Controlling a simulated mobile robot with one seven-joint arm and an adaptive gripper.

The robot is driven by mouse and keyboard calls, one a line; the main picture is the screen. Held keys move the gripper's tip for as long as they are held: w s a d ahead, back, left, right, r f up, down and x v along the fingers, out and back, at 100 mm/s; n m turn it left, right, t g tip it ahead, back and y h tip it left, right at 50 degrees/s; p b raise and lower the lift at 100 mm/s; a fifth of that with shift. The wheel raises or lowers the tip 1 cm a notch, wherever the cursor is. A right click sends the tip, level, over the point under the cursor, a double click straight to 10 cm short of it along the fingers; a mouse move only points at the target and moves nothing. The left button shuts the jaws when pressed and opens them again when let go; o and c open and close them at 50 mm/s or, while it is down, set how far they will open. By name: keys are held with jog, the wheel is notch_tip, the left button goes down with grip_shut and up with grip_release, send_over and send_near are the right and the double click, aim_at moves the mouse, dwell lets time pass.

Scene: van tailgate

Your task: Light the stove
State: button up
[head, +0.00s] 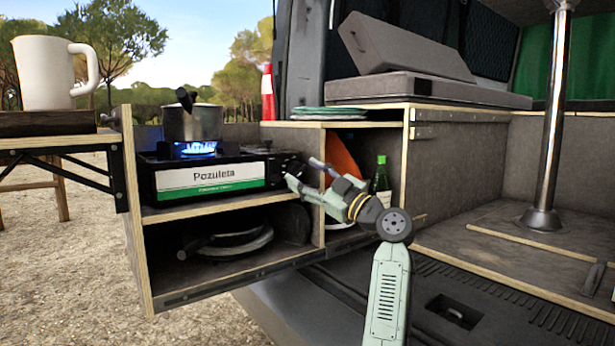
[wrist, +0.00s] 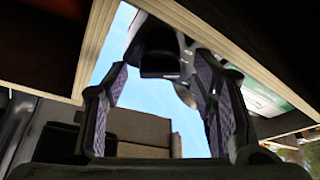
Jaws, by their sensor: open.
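The camping stove (head: 212,178) sits on the upper shelf of the pull-out kitchen unit, with a white and green "Pozuleta" label on its front. A blue flame (head: 194,150) burns on it under a metal pot (head: 193,122). My gripper (head: 303,172) is open at the right end of the stove, by its dark knob area (head: 286,166). In the wrist view, my open fingers (wrist: 162,72) stand on either side of a dark rounded part (wrist: 160,52), probably the stove knob. I cannot tell whether they touch it.
A white mug (head: 43,73) stands on a board at the left. Plates (head: 325,112) lie on the unit's top. Pans (head: 228,242) lie on the lower shelf.

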jog(key=v, duration=0.7)
jog(key=shift+d, duration=0.25)
jog(key=shift+s+f, duration=0.1)
jog(key=shift+s, duration=0.05)
dwell(2.3)
